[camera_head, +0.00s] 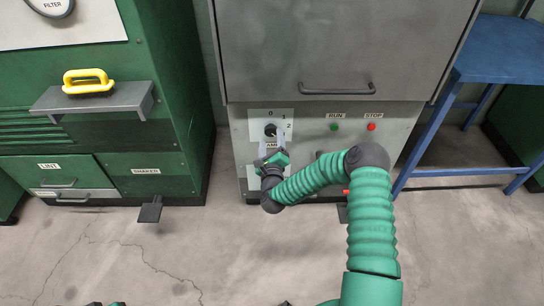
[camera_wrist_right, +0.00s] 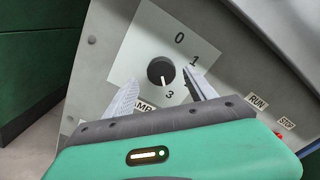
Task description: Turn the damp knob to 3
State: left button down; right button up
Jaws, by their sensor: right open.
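The damp knob (camera_wrist_right: 160,72) is a round black dial on a white plate. Its white mark points down, close to the 3 in the right wrist view. The 0 and 1 also show there; the 2 is hidden, apparently behind a finger. The head view shows the knob (camera_head: 270,130) on the grey machine's front, above a partly covered DAMP label (camera_wrist_right: 144,104). My right gripper (camera_wrist_right: 160,76) is open, one finger on each side of the knob, with visible gaps to it. It also shows in the head view (camera_head: 269,144).
The grey machine (camera_head: 385,147) carries a green RUN button (camera_head: 334,127) and a red STOP button (camera_head: 371,127). A handled grey door (camera_head: 340,50) is above.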

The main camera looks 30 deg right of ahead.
jog(key=p+v, duration=0.4)
jog(key=v, duration=1)
jog(key=shift+s, duration=0.35)
